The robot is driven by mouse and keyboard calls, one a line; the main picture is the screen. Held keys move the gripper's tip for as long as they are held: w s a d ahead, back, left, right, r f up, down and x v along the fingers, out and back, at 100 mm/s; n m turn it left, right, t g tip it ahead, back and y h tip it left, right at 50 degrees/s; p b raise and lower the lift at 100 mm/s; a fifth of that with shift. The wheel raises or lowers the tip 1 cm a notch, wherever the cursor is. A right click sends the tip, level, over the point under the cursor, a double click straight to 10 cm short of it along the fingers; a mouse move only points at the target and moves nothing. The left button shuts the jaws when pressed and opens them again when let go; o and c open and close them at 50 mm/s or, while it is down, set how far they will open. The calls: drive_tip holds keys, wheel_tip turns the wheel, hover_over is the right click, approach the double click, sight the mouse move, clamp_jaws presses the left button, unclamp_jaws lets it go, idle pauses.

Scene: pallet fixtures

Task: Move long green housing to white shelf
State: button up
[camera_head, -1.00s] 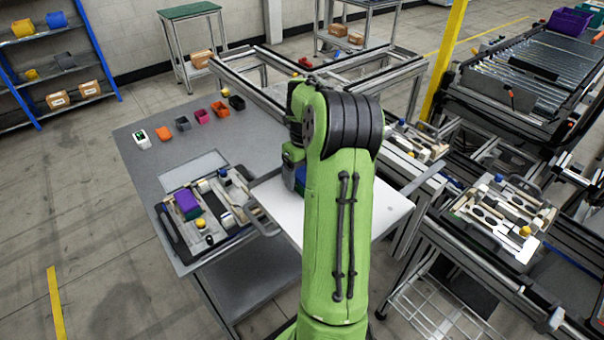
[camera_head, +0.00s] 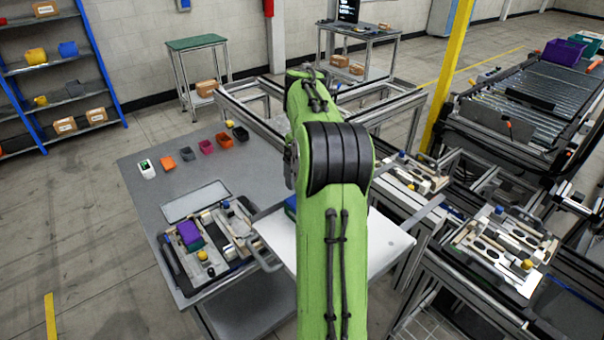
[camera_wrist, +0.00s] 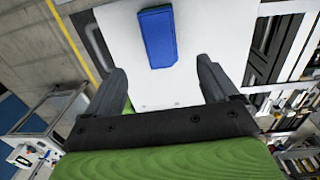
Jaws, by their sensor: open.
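A blue block (camera_wrist: 158,37) lies on the white shelf (camera_wrist: 115,25). Part of it shows beside my arm in the head view (camera_head: 290,203), where the white shelf (camera_head: 375,250) is partly hidden by my arm. My gripper (camera_wrist: 167,75) is open above the shelf, with nothing seen between its fingertips and the blue block ahead of them. A small green patch (camera_wrist: 128,107) shows by the left finger; I cannot tell what it is. A dark green piece (camera_head: 197,244) sits against a purple housing (camera_head: 188,231) on the left pallet fixture (camera_head: 170,268).
Several small coloured bins (camera_head: 206,147) line the back of the grey table (camera_head: 140,175). Another pallet fixture (camera_head: 480,255) stands on the conveyor at right. A metal frame (camera_head: 250,115) runs behind the table. A yellow post (camera_head: 445,75) stands behind my arm.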

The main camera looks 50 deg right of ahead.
drive_tip(key=s+a+r+n+t+h, duration=0.1)
drive_tip(key=a+r+n, duration=0.3)
drive_tip(key=a+n, duration=0.55)
drive_tip(key=s+a+r+n+t+h, duration=0.1)
drive_tip(key=a+r+n+h, duration=0.15)
drive_tip(key=a+n, duration=0.7)
drive_tip(key=s+a+n+t+y, duration=0.1)
drive_tip(key=s+a+n+t, duration=0.1)
drive_tip(key=s+a+n, duration=0.6)
drive_tip(key=s+a+f+n+t+y+b, duration=0.1)
drive_tip(key=s+a+f+n+y+b, duration=0.1)
drive_tip(key=f+n, duration=0.6)
drive_tip(key=s+a+n+b, duration=0.1)
drive_tip(key=a+n+b, duration=0.1)
drive_tip(key=a+n, duration=0.1)
drive_tip(key=shift+s+a+f, duration=0.2)
drive_tip(key=shift+s+a, duration=0.1)
drive_tip(key=shift+a, duration=0.05)
